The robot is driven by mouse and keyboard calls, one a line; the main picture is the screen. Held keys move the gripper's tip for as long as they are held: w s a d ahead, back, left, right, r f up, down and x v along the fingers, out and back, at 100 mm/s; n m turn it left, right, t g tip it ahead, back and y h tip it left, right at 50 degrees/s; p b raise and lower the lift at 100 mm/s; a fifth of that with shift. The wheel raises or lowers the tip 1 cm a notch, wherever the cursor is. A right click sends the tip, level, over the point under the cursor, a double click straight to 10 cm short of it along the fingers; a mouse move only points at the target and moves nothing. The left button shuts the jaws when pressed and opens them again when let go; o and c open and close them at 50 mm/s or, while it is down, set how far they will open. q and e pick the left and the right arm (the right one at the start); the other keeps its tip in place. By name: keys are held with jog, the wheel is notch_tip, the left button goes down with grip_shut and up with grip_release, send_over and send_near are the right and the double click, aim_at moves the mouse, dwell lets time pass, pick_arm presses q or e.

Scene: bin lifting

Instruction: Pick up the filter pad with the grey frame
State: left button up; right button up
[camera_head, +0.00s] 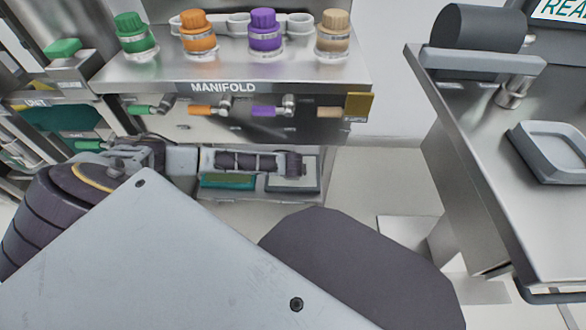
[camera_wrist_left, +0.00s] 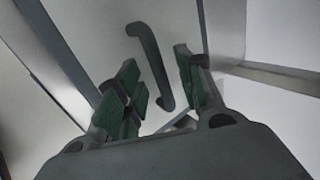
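On the low shelf under the manifold, a flat item with a grey frame (camera_head: 306,180), which looks like the grey-framed filter pad, shows in the head view. A dark part, seemingly of my left arm, covers much of it. A flat item with a teal frame (camera_head: 228,182) lies to its left. My left gripper (camera_wrist_left: 157,80) is open in the left wrist view, its green finger pads apart. A dark curved handle (camera_wrist_left: 150,65) on a pale surface shows between and beyond the fingers; I cannot tell whether they touch it. My right gripper is not in view.
The manifold bench (camera_head: 225,88) carries green, orange, purple and tan capped jars, with valves below. A steel bench (camera_head: 480,180) at the right holds a grey tray (camera_head: 550,150) and a dark roller device (camera_head: 475,40). Bare floor (camera_head: 375,185) lies between the benches.

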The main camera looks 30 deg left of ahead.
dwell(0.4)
pick_arm(q)
grip_shut()
